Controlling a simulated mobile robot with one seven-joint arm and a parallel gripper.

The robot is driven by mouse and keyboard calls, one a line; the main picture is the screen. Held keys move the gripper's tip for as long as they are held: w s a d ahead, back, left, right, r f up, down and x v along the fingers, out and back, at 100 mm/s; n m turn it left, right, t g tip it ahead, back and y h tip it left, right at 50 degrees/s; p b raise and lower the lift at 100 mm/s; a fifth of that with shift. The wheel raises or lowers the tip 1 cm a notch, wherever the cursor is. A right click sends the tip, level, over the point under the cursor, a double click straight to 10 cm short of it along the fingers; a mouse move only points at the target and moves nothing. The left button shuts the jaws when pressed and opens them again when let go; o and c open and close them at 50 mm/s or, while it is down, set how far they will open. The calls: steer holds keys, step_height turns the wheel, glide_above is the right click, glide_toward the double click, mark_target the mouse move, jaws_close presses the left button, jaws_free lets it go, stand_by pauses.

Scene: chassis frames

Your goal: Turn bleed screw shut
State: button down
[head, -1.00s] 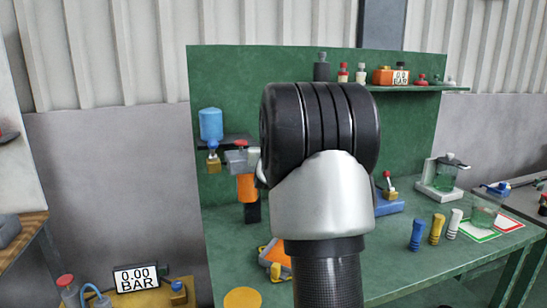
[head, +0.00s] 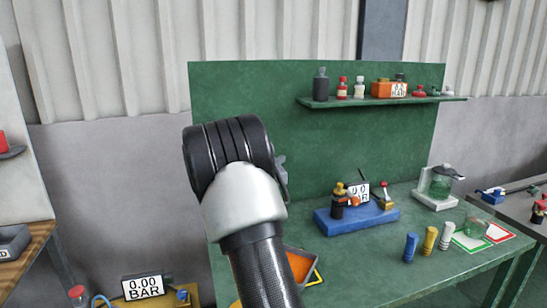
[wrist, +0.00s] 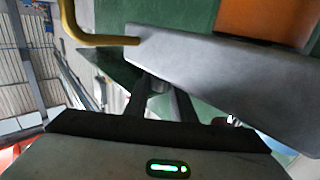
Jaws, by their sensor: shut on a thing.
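In the wrist view my gripper (wrist: 165,100) is shut on a small grey part at the edge of a grey metal block (wrist: 225,75). The part is mostly hidden between the fingers; its place fits the bleed screw, but its shape and how far it is turned cannot be made out. A bent brass-coloured pipe (wrist: 95,38) runs into the left end of the block. An orange part (wrist: 265,18) lies beyond it. In the head view my arm hides the gripper and the block.
A green board stands behind the green workbench (head: 380,270). A blue base (head: 345,220) with small fittings and a gauge stands right of my arm. An orange tray (head: 300,265) is close beside the arm. A shelf (head: 400,101) with bottles sticks out above.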

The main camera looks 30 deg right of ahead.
steer(key=shift+r, duration=0.15)
steer(key=c, duration=1.5)
jaws_free()
steer(key=v, duration=1.7)
steer(key=shift+s+a, duration=0.1)
